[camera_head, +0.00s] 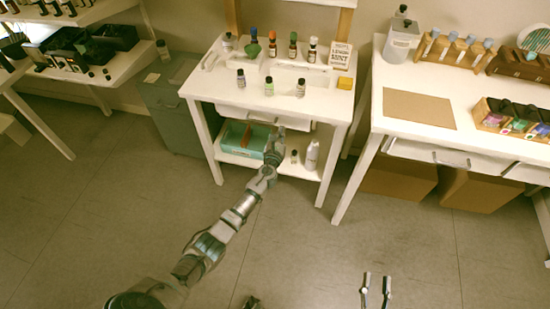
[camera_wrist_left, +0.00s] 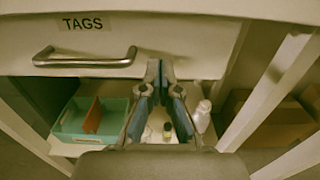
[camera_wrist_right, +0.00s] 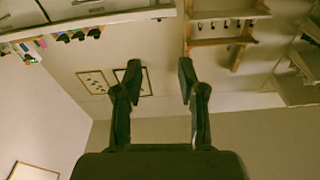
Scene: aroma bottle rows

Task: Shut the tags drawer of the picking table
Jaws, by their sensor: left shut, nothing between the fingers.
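The tags drawer (camera_wrist_left: 190,40) has a pale front with a "TAGS" label (camera_wrist_left: 88,24) and a metal bar handle (camera_wrist_left: 85,60). It sits under the top of the white picking table (camera_head: 213,85), where its front also shows in the head view (camera_head: 240,111). I cannot tell whether a small gap remains behind the front. My left gripper (camera_head: 281,134) is shut and empty; in the left wrist view its fingertips (camera_wrist_left: 160,66) are at the front's lower part, right of the handle. Contact is unclear. My right gripper (camera_head: 375,284) is open and empty, away from the table; its fingers (camera_wrist_right: 157,72) show apart.
Below the drawer, a shelf holds a teal divided bin (camera_head: 243,141) and a white bottle (camera_head: 311,155). Several small bottles stand on the tabletop. A grey cabinet (camera_head: 178,115) stands left, another white table (camera_head: 460,90) right. The floor in front is clear.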

